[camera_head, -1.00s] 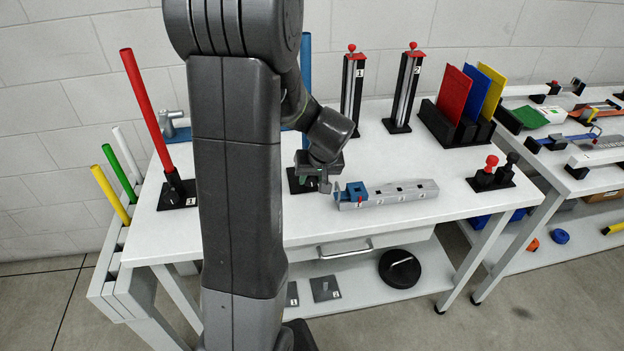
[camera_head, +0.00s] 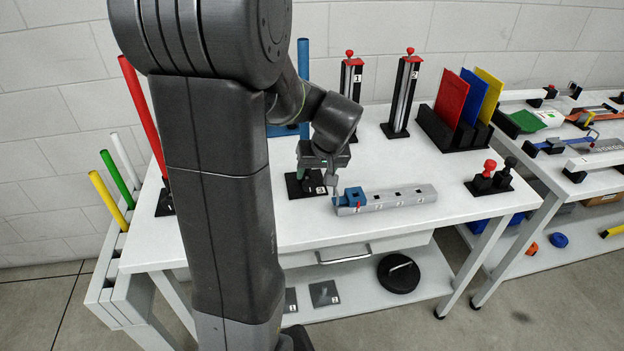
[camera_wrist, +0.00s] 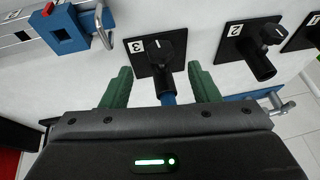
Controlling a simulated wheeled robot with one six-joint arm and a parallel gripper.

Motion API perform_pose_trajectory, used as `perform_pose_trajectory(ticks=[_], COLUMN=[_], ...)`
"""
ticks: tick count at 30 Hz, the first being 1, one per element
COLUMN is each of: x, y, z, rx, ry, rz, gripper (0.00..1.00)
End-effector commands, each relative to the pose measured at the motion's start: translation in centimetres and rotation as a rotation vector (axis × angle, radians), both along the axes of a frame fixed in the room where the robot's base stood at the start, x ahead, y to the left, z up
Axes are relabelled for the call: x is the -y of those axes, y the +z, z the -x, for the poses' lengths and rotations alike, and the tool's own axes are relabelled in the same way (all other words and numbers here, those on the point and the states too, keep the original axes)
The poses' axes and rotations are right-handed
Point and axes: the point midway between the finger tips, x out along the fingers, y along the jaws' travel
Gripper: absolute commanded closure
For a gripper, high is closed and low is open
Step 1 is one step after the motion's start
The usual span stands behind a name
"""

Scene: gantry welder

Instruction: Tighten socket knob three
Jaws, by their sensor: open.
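Socket three is a black plate marked 3 (camera_wrist: 140,62) with a dark knob (camera_wrist: 166,48) on its collar, upper middle of the wrist view. A blue pole (camera_wrist: 168,84) is in the collar and runs toward my gripper. My gripper (camera_wrist: 161,77) is open, with one green finger on each side of the pole and the knob just beyond the fingertips. Whether the fingers touch anything cannot be told. In the head view the plate of socket three (camera_head: 307,186) lies below my gripper (camera_head: 318,165), and its knob cannot be made out.
A grey rail with a blue block (camera_head: 352,197) sits right beside the gripper. Socket two (camera_wrist: 255,45) shows to the right in the wrist view. A red pole (camera_head: 143,110) stands at left. Two red-topped posts (camera_head: 403,95) stand behind.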

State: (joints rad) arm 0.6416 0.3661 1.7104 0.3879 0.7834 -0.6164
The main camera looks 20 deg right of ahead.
Motion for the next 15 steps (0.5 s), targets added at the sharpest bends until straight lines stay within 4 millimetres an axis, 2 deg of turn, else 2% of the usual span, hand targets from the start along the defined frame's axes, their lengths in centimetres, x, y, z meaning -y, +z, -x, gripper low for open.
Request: perform_pose_trajectory(ticks=[1,6,10,15], x=[0.1,0.2,0.3,0.3], y=[1.2,4.2,5.9,6.9], z=[0.4,1.8,2.6,3.1], rx=[0.004,0.002,0.002,0.000], ry=[0.000,-0.001,-0.001,0.000], rz=[0.005,0.002,0.002,0.001], gripper=[0.45,0.45,0.45,0.45])
